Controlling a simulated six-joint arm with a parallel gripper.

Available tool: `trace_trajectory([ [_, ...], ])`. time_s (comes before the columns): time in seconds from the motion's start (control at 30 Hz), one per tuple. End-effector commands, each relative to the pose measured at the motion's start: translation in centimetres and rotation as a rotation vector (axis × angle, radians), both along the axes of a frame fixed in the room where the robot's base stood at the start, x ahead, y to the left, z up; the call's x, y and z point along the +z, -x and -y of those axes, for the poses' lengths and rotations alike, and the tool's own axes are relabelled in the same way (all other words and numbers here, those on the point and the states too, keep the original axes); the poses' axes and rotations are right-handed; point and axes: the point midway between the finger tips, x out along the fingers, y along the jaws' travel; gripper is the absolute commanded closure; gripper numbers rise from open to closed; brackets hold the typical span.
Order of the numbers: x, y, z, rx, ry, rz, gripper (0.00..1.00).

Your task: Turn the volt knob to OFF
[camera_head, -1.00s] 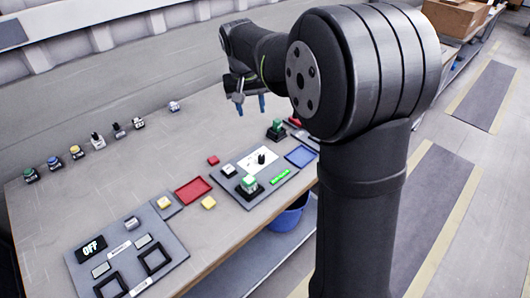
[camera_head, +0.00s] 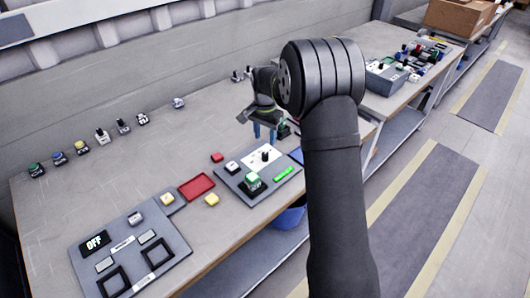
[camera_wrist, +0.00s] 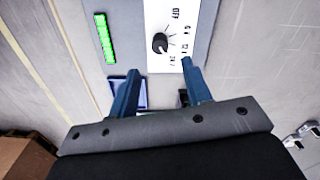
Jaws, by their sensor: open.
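The volt knob (camera_head: 265,156) is a small black knob on a white plate on a grey panel. In the wrist view the knob (camera_wrist: 160,43) shows beside an OFF label (camera_wrist: 175,13) and voltage marks on the plate (camera_wrist: 188,28). Its light pointer line seems to face the voltage marks, away from OFF. My gripper (camera_head: 264,133) has blue fingers pointing down, above and behind the panel in the head view. In the wrist view my gripper (camera_wrist: 160,68) is open and empty; the knob lies beyond its fingertips, apart from them.
The panel also carries a green display (camera_head: 284,174) and a green-topped button (camera_head: 252,180). A red tray (camera_head: 196,188) lies to its left. Several small switches stand along the back.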

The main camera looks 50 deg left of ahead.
Motion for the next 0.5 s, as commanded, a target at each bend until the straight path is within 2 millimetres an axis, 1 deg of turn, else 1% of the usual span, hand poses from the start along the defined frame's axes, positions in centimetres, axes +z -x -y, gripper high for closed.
trace_trajectory([
  [0.03, -1.3, 0.0, 0.0, 0.0, 0.004, -0.002, 0.55],
  [0.2, -4.7, 0.0, 0.0, 0.001, 0.002, -0.001, 0.55],
  [0.3, -6.3, 0.0, 0.0, 0.001, 0.001, -0.001, 0.55],
  [0.5, -8.0, 0.0, 0.0, 0.001, -0.001, 0.001, 0.55],
])
